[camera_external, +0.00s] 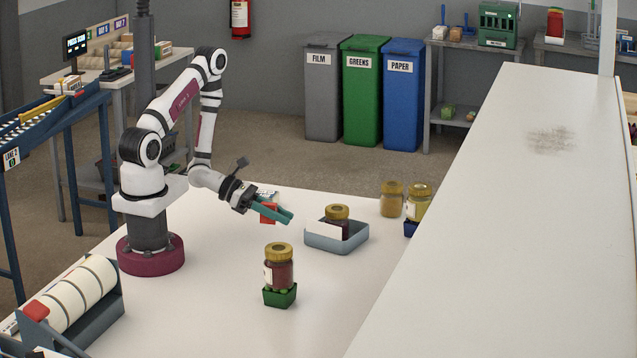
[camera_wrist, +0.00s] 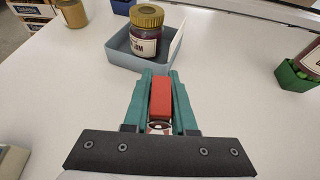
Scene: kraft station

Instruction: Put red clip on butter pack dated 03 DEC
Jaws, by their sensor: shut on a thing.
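My gripper (camera_external: 284,214) has teal fingers and is held above the white table, left of the grey-blue tray. It is shut on a red block-like piece, probably the red clip (camera_external: 267,213). In the wrist view, the red clip (camera_wrist: 160,98) sits between the two fingers of my gripper (camera_wrist: 160,76). A small white item with red and dark marks (camera_wrist: 159,127) shows just below it, partly hidden by the gripper mount. A white printed item (camera_external: 268,194) shows behind my gripper in the external view; I cannot tell what it is. No butter pack or 03 DEC date is readable.
A grey-blue tray (camera_external: 322,243) holds a gold-lidded jam jar (camera_external: 337,218) and a white card. Another jar (camera_external: 279,268) stands in a green holder (camera_external: 280,296). Two more jars (camera_external: 391,199) stand behind. A label-roll rack (camera_external: 90,310) is at front left.

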